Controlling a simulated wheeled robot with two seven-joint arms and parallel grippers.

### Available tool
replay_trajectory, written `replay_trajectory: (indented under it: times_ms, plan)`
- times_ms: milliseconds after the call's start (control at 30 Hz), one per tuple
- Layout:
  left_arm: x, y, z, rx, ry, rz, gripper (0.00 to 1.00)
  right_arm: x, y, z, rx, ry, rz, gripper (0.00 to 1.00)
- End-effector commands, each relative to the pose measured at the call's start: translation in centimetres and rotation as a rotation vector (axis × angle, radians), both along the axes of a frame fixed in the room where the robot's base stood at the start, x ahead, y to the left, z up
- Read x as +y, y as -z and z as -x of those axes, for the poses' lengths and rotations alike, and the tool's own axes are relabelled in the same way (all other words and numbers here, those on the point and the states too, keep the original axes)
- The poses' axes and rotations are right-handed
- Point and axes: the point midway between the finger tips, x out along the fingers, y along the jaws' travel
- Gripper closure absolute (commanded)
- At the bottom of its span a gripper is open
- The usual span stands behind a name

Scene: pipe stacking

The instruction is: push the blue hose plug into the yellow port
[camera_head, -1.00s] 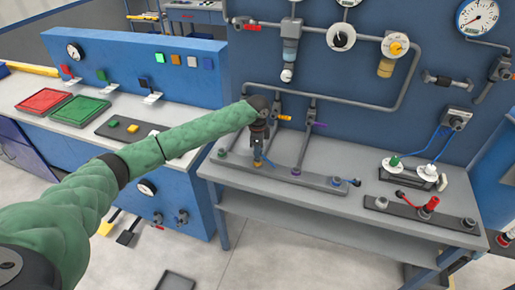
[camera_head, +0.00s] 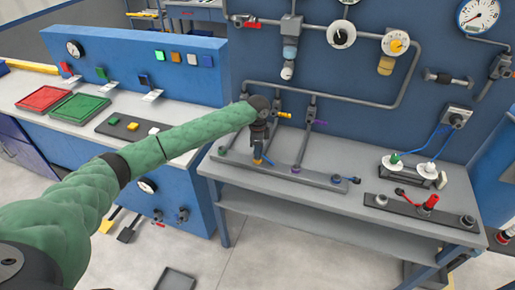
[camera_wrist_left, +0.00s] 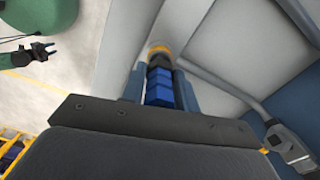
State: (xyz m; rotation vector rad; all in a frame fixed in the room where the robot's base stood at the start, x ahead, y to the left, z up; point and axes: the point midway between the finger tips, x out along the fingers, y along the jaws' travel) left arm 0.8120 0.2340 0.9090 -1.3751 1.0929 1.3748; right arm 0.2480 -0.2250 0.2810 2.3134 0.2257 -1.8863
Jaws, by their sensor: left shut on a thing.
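My left gripper (camera_head: 258,147) points down over the yellow port (camera_head: 257,162) on the grey rail of the bench. In the left wrist view my left gripper (camera_wrist_left: 160,75) is shut on the blue hose plug (camera_wrist_left: 159,92), which lies between its two fingers. The dark front end of the plug is in line with the yellow port's ring (camera_wrist_left: 158,49) and appears to meet it. How deep it sits cannot be told. A bit of blue (camera_head: 268,160) shows beside the gripper in the head view. A dark gripper (camera_wrist_left: 18,57), apparently my right, shows at the upper left, its jaws unclear.
The rail also carries a green port (camera_head: 222,150), a purple port (camera_head: 296,168) and a blue port (camera_head: 336,180). A second plate (camera_head: 418,210) with a red fitting lies to the right. Pipes (camera_head: 340,97) run along the wall behind. The bench front is clear.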

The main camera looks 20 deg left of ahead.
Motion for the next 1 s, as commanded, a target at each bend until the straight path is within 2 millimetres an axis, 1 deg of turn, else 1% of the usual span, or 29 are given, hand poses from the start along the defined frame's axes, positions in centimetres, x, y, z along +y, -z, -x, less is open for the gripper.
replay_trajectory:
  times_ms: [200, 367, 833, 1000]
  plan:
    - [0.0, 0.2, 0.0, 0.000, 0.000, 0.000, 1.00, -0.2, 0.2, 0.6, 0.006, -0.001, 0.001, 0.64]
    - [0.0, 0.6, 0.0, 0.000, 0.000, 0.000, 1.00, -0.2, 0.3, 0.7, 0.006, -0.001, 0.001, 0.64]
    - [0.0, 1.5, 0.0, 0.001, 0.000, 0.000, 1.00, 0.0, 0.2, -0.8, -0.007, 0.000, -0.001, 0.64]
    - [0.0, 1.9, 0.0, 0.001, 0.000, 0.000, 1.00, 0.1, 0.3, -0.9, -0.008, 0.001, -0.001, 0.64]
